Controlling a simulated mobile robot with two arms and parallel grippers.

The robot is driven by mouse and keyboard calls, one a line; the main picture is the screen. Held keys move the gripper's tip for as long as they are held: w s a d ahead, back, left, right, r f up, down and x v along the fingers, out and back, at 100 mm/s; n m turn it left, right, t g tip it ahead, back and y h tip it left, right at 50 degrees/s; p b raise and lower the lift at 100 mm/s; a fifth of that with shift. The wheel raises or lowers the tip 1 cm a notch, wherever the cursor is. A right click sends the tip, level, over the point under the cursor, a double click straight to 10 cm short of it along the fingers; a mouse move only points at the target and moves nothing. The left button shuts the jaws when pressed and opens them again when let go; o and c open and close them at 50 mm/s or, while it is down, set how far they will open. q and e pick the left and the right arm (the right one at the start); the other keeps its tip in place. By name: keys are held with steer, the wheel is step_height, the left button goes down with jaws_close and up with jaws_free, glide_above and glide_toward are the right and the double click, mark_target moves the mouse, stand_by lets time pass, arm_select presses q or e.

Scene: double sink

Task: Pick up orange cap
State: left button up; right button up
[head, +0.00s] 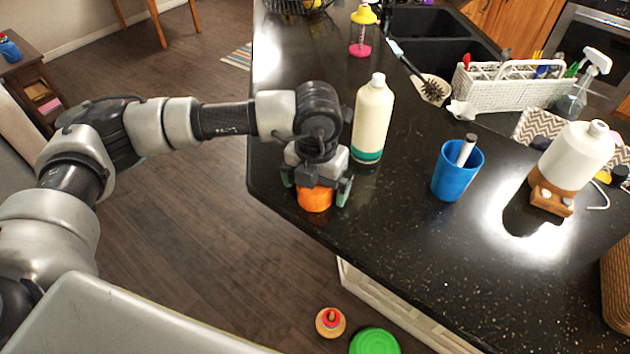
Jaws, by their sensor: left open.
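The orange cap (314,199) stands on the black countertop (400,215) near its left edge. My left gripper (317,190) comes down over it from above, with its fingers open to either side of the cap. The gripper hides the top of the cap, and I cannot tell whether a finger touches it. My right gripper is not in the head view.
A cream bottle (371,120) stands just right of my left gripper. A blue cup (457,171) and a white bottle (577,157) stand farther right. A white dish rack (515,87) is near the black sink (425,35). The counter in front of the blue cup is clear.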

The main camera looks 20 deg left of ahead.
arm_select(q)
steer(key=c, duration=1)
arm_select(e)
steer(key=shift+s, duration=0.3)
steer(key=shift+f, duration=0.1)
